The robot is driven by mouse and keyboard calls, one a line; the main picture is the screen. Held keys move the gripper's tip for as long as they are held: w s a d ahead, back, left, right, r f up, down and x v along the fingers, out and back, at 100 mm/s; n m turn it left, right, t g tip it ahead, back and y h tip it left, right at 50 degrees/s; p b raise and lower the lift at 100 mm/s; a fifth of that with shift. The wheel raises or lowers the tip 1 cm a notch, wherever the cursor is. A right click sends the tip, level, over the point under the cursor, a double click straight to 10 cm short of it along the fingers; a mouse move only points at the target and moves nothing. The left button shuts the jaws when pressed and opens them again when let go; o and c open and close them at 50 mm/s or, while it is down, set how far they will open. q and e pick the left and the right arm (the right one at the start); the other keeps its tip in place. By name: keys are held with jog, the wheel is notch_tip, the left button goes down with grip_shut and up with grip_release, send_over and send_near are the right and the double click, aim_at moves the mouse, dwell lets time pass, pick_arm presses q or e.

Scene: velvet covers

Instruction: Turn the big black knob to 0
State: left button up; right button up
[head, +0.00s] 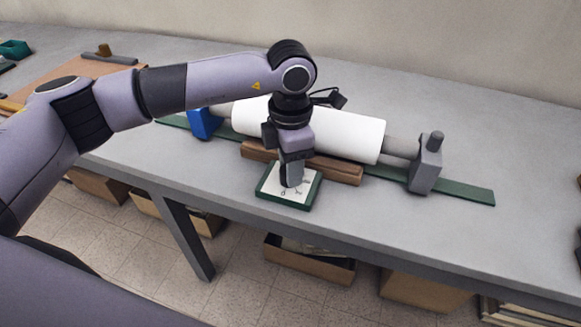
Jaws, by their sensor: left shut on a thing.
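A small green-edged box with a white dial face (306,191) lies near the front edge of the grey table. A few dark marks show on the face, too small to read. My left gripper (291,180) points down over the middle of the face and is shut on the big black knob there. The fingers hide most or all of the knob, so I cannot tell which mark it points to. My right gripper is not in view.
Behind the dial, a white roller (355,136) lies between a blue end block (203,123) and a grey end block (427,166) on a green strip (466,191). A brown wooden bar (335,170) lies close behind the dial. The table's right side is clear.

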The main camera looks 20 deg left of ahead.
pick_arm(q)
jog(key=shift+m, duration=0.4)
jog(key=o, duration=1.1)
jog(key=shift+c, duration=0.2)
jog(key=shift+r, duration=0.1)
notch_tip(320, 180, up, 7)
jog(key=shift+r, duration=0.1)
